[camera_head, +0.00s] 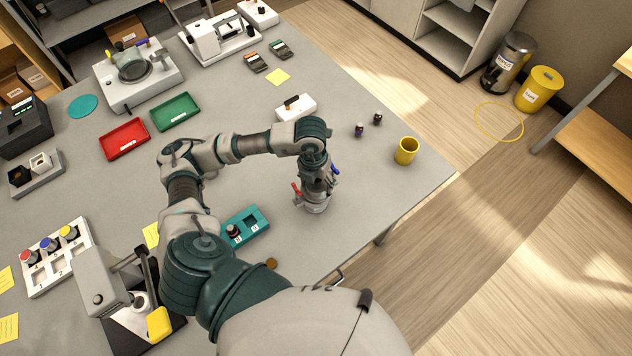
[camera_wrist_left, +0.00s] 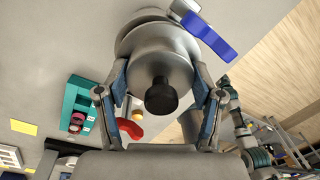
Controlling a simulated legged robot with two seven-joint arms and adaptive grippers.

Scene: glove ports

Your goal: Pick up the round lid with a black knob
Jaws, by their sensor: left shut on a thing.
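The round grey lid (camera_wrist_left: 152,62) with its black knob (camera_wrist_left: 160,96) fills the middle of the left wrist view. My left gripper (camera_wrist_left: 160,104) has one finger on each side of the lid and is shut on it, with the knob between the fingers. In the head view my left gripper (camera_head: 318,182) points down over a grey metal vessel (camera_head: 316,207) with a red handle (camera_head: 296,189) and a blue handle (camera_head: 335,170). The gripper mostly hides the lid there. I cannot tell whether the lid is clear of the vessel. My right gripper is not in view.
A teal holder (camera_head: 259,216) stands left of the vessel. A white block (camera_head: 296,108), two small dark bottles and a yellow cup (camera_head: 406,151) stand behind and to the right. The table's edge is close on the right. Bare table lies around the vessel.

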